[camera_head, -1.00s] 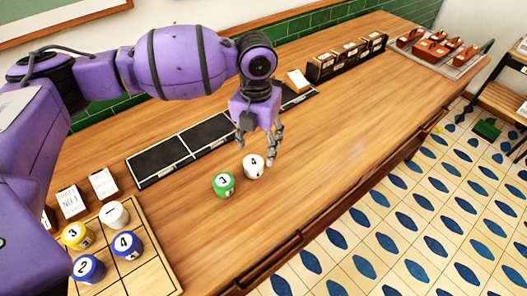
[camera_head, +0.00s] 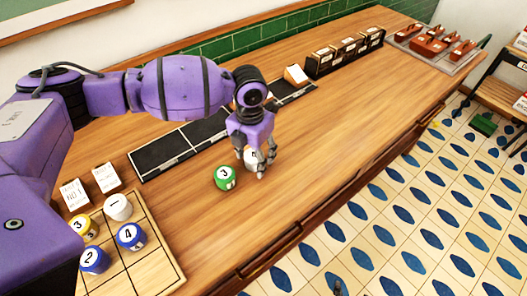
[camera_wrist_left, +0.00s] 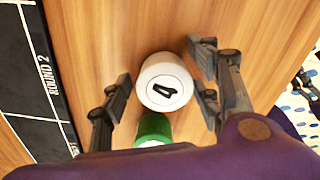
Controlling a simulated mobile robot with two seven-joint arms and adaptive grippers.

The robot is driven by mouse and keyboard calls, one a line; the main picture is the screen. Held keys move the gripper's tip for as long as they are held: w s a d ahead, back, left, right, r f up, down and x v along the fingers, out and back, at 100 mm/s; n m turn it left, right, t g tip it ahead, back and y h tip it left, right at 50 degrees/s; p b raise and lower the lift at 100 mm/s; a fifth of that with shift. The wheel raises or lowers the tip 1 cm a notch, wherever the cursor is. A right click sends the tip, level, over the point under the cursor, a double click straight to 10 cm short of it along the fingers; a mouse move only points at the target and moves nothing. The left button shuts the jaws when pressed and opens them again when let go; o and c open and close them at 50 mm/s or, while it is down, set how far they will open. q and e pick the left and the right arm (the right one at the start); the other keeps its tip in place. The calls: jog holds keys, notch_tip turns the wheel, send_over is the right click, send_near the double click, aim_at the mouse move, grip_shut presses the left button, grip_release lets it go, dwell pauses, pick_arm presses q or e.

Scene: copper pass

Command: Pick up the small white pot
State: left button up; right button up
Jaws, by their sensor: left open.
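A small white pot marked 4 (camera_head: 250,158) stands on the wooden counter, partly hidden behind my left gripper (camera_head: 255,167). In the left wrist view, the white pot (camera_wrist_left: 163,72) lies between the spread fingers of my left gripper (camera_wrist_left: 164,86), with gaps visible on both sides. The left gripper is open and low over the counter. Another white pot marked 1 (camera_head: 117,206) stands on the wooden grid board (camera_head: 150,270) at the lower left. My right gripper is in neither view.
A green pot marked 3 (camera_head: 225,178) stands close beside the white pot, and shows in the left wrist view (camera_wrist_left: 154,130). Yellow (camera_head: 82,226) and blue pots (camera_head: 130,236) stand on the board. A black strip (camera_head: 160,152) runs behind. The counter to the right is clear.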

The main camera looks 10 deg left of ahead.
pick_arm(q)
jog(key=c, duration=1.3)
jog(key=shift+r, duration=0.1)
